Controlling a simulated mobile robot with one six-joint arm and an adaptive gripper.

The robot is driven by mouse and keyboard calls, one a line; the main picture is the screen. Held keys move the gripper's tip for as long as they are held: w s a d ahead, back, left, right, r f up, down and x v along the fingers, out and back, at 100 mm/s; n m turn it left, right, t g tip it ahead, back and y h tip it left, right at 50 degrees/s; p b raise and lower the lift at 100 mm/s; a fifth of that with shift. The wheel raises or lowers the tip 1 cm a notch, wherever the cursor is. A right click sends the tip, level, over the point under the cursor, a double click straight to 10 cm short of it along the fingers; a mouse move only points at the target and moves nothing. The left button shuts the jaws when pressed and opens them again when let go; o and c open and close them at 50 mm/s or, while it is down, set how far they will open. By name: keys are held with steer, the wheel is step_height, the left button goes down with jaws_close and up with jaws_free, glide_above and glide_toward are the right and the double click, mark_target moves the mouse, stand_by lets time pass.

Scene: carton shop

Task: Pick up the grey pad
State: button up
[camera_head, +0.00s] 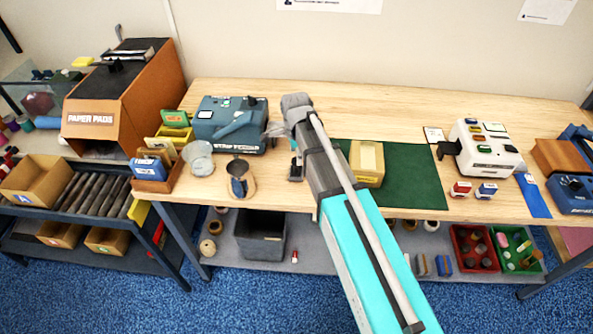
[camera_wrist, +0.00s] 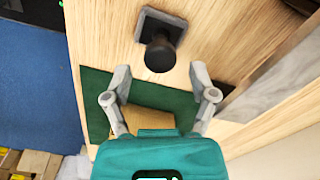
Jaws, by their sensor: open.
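I cannot make out a grey pad for certain in either view. An orange-brown dispenser labelled PAPER PADS (camera_head: 118,95) stands at the left end, with dark and pale pieces on its top. My gripper (camera_wrist: 160,97) is open, with nothing between its fingers. In the wrist view its fingers are over the green mat (camera_wrist: 96,88) and a beige carton (camera_wrist: 150,120). A dark square plate with a black knob (camera_wrist: 160,50) stands on the wood just beyond the fingertips. In the head view, my arm hides part of the bench around the gripper (camera_head: 277,130).
A blue-grey machine (camera_head: 228,125) stands left of my gripper, with a metal jug (camera_head: 240,178) near the front edge. The green mat (camera_head: 415,175) carries the beige carton (camera_head: 367,163). A white machine (camera_head: 482,150) stands to the right. The back of the bench (camera_head: 400,110) is clear.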

steer(key=shift+f, duration=0.15)
steer(key=shift+f+b, duration=2.5)
steer(key=shift+b, duration=0.15)
jaws_close()
steer(key=shift+r, duration=0.2)
step_height(320, 180, up, 3)
steer(key=p, duration=0.3)
steer(key=shift+f, duration=0.1)
steer(key=s+d+r+p, duration=0.2)
steer(key=s+r+p, duration=0.3)
steer(key=s, duration=0.1)
steer(key=s+d+r+p, duration=0.2)
steer(key=s+r+p, duration=0.3)
steer(key=s, duration=0.2)
steer(key=shift+d, duration=0.3)
